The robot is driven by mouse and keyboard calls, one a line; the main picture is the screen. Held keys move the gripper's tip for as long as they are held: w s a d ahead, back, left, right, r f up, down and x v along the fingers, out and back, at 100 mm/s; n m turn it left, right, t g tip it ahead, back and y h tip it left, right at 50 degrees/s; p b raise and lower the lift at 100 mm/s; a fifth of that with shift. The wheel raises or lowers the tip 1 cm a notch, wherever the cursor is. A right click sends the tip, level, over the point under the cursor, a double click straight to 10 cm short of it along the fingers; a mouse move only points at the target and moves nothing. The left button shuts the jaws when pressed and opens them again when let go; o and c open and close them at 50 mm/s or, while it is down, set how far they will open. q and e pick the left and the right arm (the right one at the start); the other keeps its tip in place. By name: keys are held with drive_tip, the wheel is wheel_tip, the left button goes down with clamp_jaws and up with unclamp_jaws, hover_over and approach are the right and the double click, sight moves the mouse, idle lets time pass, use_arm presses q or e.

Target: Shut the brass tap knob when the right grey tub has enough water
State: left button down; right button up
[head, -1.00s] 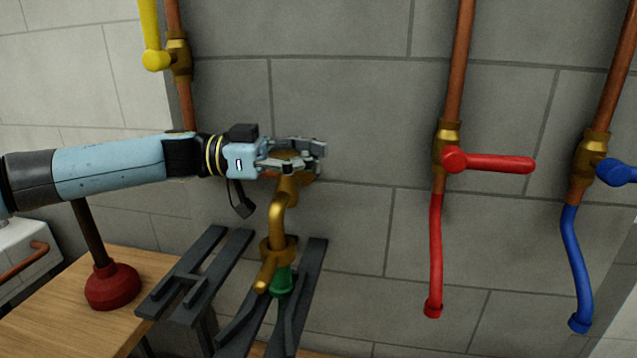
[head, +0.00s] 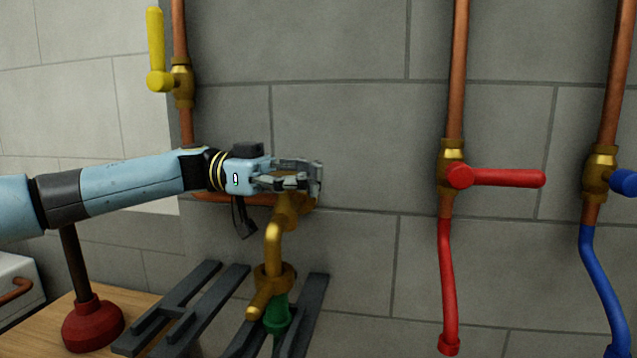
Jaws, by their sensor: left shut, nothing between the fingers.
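The brass tap (head: 274,245) stands out from the grey block wall, with its spout bent downward over a green piece (head: 277,316). My left gripper (head: 308,180) is at the top of the tap, shut and with nothing held. Its fingers cover the tap's upper part, so I cannot make out the knob clearly or tell whether the fingers touch it. No grey tub and no water show in this view. My right gripper is not in view.
A red-handled valve (head: 460,176) and a blue-handled valve (head: 622,181) are on copper pipes to the right. A yellow-handled valve (head: 158,78) is at upper left. Dark grey racks (head: 185,320) and a red plunger (head: 93,327) stand below. The wall between tap and red valve is clear.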

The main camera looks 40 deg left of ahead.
use_arm(q)
drive_tip(key=shift+s+a+f, duration=0.1)
drive_tip(key=shift+f, duration=0.05)
drive_tip(key=c, duration=1.7)
unclamp_jaws()
drive_tip(key=shift+s+a, duration=0.15)
drive_tip(key=shift+a, duration=0.2)
drive_tip(key=o, duration=0.5)
drive_tip(key=shift+s, duration=0.1)
drive_tip(key=shift+c, duration=0.2)
drive_tip(key=shift+o, duration=0.9)
drive_tip(key=shift+d, duration=0.1)
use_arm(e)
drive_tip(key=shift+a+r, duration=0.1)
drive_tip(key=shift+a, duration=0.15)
